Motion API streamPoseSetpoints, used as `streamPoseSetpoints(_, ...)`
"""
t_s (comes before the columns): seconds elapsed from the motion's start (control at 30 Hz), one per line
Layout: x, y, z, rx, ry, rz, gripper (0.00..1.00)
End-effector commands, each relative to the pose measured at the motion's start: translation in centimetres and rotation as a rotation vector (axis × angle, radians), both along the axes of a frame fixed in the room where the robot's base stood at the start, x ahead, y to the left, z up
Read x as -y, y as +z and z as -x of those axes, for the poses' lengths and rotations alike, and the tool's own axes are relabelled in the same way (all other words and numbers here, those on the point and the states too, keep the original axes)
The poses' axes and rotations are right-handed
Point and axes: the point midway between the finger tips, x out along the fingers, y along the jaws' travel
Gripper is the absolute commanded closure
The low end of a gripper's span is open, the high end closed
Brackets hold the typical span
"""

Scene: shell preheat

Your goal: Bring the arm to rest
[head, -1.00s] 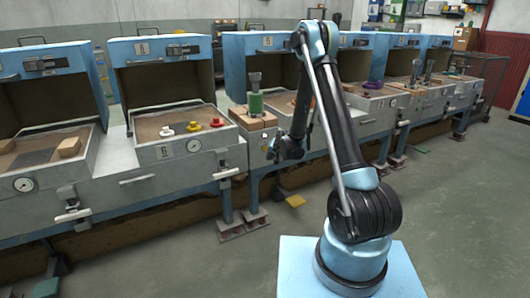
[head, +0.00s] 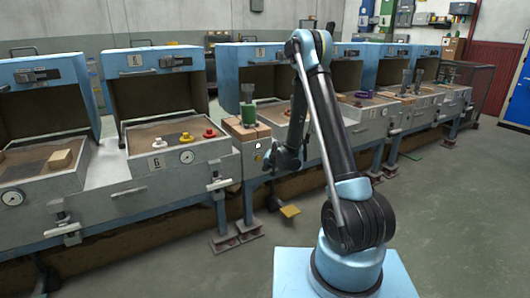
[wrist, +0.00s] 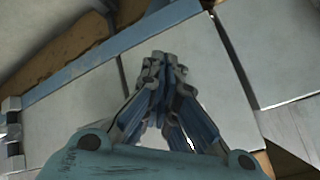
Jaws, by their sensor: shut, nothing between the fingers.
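My arm stands on its pale blue base in the right half of the head view, bent at the elbow with the forearm hanging down. My gripper (head: 284,163) hangs at the front of the row of oven stations, just right of the block with the green cylinder. In the wrist view my gripper (wrist: 163,62) has its fingers together with nothing between them. Grey panels of the stations lie beyond the fingertips; I cannot tell the gap to them.
An open station (head: 180,165) holds white, yellow and red pieces on sand. A green cylinder (head: 248,113) stands on wooden blocks (head: 247,131). A purple ring (head: 364,95) lies in a station further right. A yellow piece (head: 289,211) is below. The floor at right (head: 455,205) is clear.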

Motion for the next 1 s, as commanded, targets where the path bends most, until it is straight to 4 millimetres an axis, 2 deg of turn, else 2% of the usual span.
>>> streamPoseSetpoints(0.17, 1.7, 2.9, 1.0, -0.016, 0.002, 0.028, 1.0)
streamPoseSetpoints(0.47, 5.7, 8.9, 4.4, -0.06, 0.013, 0.094, 1.0)
streamPoseSetpoints(0.7, 8.8, 13.0, 8.0, -0.096, 0.021, 0.144, 1.0)
streamPoseSetpoints(1.0, 12.7, 17.1, 13.5, -0.146, 0.034, 0.203, 1.0)
